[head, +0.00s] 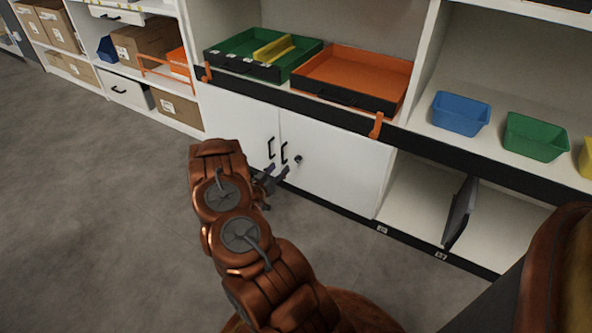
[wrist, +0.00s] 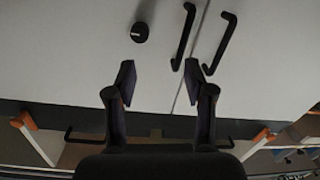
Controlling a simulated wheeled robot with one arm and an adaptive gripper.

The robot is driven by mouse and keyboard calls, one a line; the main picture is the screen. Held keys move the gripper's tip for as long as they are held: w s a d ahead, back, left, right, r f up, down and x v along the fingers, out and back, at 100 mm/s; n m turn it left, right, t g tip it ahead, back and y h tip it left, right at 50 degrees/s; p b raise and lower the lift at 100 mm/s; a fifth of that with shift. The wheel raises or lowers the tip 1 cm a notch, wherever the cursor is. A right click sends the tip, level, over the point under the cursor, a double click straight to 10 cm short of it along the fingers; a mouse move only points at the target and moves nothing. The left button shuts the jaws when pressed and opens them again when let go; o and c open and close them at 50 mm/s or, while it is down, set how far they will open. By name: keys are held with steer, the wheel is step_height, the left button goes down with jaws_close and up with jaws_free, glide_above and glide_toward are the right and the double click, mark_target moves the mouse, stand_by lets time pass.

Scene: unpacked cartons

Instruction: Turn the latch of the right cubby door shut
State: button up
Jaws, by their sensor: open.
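The right cubby door (head: 334,165) is white and looks flush with the cabinet front, beside the left white door (head: 238,126). Its latch (head: 298,159) is a small dark round knob to the right of the door's black bar handle (head: 284,152). In the wrist view, which looks upside down, the latch (wrist: 140,32) shows a small pale mark, and the door's handle (wrist: 183,38) is to its right. My gripper (head: 272,183) is open and empty in front of the doors. In the wrist view its fingertips (wrist: 159,70) are apart, below the latch in the picture and not around it.
Above the doors are a green tray (head: 233,48) and an orange tray (head: 386,65). An orange clip (head: 376,125) hangs from the dark shelf edge. Right of the door is an open cubby with a dark upright panel (head: 459,212). The grey floor at left is clear.

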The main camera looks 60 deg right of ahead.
mark_target(297, 160)
steer(key=shift+g+h, duration=0.4)
steer(key=shift+s+d+f+b, duration=0.15)
steer(key=shift+s+d+b, duration=0.35)
steer(key=shift+d, duration=0.95)
steer(key=shift+s+d+f+b, duration=0.25)
steer(key=shift+d+b, duration=0.4)
steer(key=shift+d, duration=0.85)
steer(key=shift+s+d+f+b, duration=0.1)
steer(key=shift+s+d+b, duration=0.4)
steer(key=shift+d, duration=0.95)
steer(key=shift+w, duration=0.15)
steer(key=shift+c, duration=0.3)
jaws_close()
